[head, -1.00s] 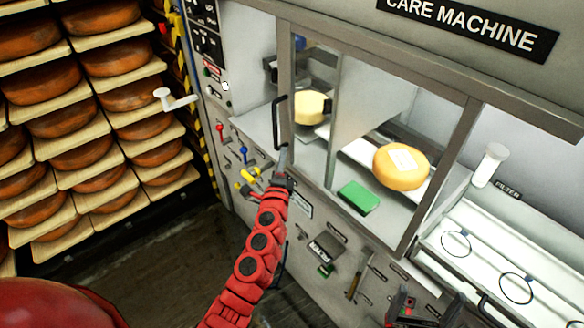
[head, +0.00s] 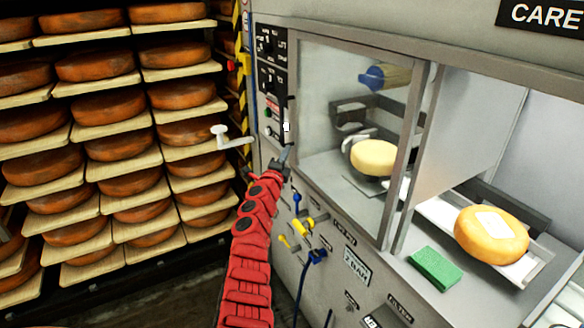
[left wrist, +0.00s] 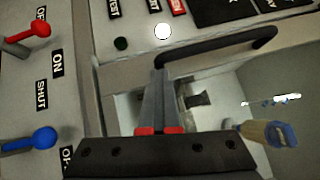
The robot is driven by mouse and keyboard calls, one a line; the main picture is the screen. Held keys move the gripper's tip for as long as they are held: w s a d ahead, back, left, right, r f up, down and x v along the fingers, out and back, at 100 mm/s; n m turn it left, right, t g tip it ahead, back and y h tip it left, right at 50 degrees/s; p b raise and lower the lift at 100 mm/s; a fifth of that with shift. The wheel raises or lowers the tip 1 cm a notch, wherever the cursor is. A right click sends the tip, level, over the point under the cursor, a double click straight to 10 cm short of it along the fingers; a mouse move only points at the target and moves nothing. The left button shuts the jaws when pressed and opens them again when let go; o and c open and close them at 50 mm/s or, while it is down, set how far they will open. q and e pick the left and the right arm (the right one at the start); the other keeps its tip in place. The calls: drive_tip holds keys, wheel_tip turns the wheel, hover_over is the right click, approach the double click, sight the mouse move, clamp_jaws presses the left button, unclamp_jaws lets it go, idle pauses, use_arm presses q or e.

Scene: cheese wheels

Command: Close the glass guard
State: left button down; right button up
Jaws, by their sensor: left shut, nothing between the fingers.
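The glass guard (head: 350,85) is a grey-framed clear pane across the left part of the machine's window. Its left edge is beside the control panel; I cannot tell whether a thin gap remains. Its black upright handle (head: 287,115) is on that left edge and also shows in the left wrist view (left wrist: 225,52). My left gripper (head: 285,156) is shut and empty, near the handle's lower end. In the left wrist view its fingers (left wrist: 158,78) are close to that end; contact is unclear. My right gripper is not in view.
Behind the pane are a pale cheese (head: 375,158) and a blue-ended cylinder (head: 385,77). Right are a labelled cheese (head: 490,235) and green block (head: 435,267). Coloured levers (head: 302,225) sit below; a white crank (head: 230,138) and cheese shelves (head: 110,130) stand left.

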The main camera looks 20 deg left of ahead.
use_arm(q)
drive_tip(key=shift+w+a+r+b, duration=0.25)
drive_tip(key=shift+w+a+b, duration=0.4)
drive_tip(key=shift+a, duration=0.35)
drive_tip(key=shift+a, duration=0.1)
